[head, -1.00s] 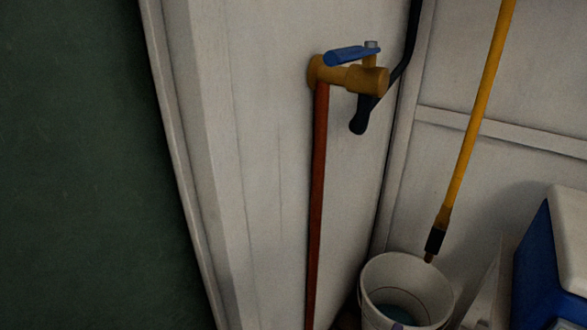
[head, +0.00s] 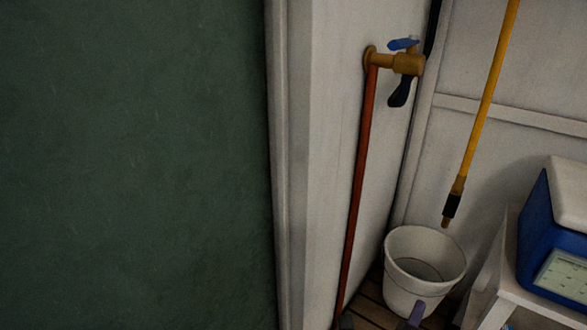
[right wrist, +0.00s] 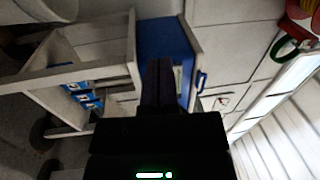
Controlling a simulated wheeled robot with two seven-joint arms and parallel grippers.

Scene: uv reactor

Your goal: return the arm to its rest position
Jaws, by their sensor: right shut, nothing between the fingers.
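My right gripper (right wrist: 163,85) shows in the right wrist view as two dark fingers held together, with nothing between them. Beyond the fingers are the blue box and its pale cart, seen tilted, with free air around the fingertips as far as I can tell. In the head view a small purple-grey piece (head: 416,313) stands in front of the bucket at the bottom edge. I cannot tell whether it is my fingertip. The rest of my right arm is not clear there. My left gripper is in neither view.
A brass tap (head: 400,63) with a red hose (head: 358,180) is on the white wall. A white bucket (head: 425,268) stands below it, near a yellow pole (head: 487,90). A blue box (head: 537,235) sits on a white cart (head: 497,285) at right. A green wall (head: 130,160) fills the left.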

